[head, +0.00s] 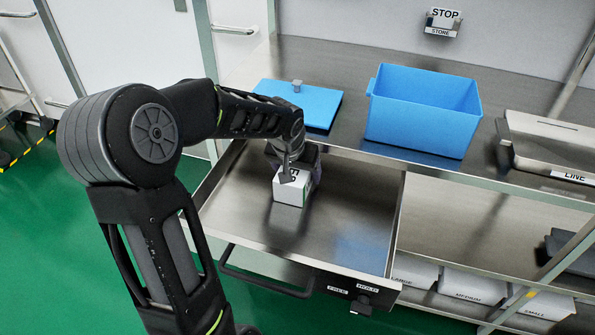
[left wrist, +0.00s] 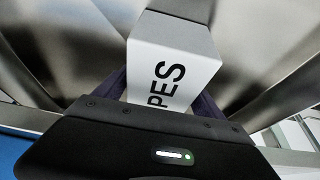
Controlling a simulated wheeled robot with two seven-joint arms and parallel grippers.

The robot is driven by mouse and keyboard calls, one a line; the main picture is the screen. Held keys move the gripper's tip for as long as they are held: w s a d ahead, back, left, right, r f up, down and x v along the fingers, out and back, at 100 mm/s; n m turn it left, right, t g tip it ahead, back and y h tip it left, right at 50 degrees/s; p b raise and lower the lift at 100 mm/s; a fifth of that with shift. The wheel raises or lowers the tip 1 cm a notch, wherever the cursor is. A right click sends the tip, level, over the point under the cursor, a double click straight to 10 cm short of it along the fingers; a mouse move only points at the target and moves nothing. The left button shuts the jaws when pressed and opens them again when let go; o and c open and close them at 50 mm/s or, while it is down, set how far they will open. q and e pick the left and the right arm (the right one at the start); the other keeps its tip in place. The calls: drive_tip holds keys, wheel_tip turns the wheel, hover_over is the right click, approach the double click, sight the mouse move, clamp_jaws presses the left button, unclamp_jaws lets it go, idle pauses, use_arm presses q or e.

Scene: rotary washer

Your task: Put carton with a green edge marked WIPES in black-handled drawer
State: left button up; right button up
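The white carton (head: 288,192) is inside the open black-handled drawer (head: 262,226), toward its back left. In the left wrist view the carton (left wrist: 172,62) shows the black letters "PES"; the rest of the word is hidden. My left gripper (head: 291,170) reaches down into the drawer from above, with a dark finger against each side of the carton. Whether the carton touches the drawer floor is hard to tell. The drawer's black handle (head: 262,285) is at the front. My right gripper is out of view.
On the steel counter behind the drawer are a blue lid (head: 315,108) with a grey knob, a blue open bin (head: 422,110) and a grey case (head: 550,145). A latch (head: 362,304) labelled FREE and HOLD is on the drawer front. White bins (head: 470,285) stand on the lower shelf.

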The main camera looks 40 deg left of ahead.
use_arm(q)
drive_tip(key=shift+o, duration=0.9)
drive_tip(key=shift+r, duration=0.15)
drive_tip(key=shift+r, duration=0.2)
drive_tip(key=p+v, duration=0.1)
drive_tip(key=v, duration=1)
drive_tip(key=shift+s+d+r, duration=0.1)
drive_tip(key=shift+s+r, duration=0.15)
drive_tip(key=shift+r, duration=0.05)
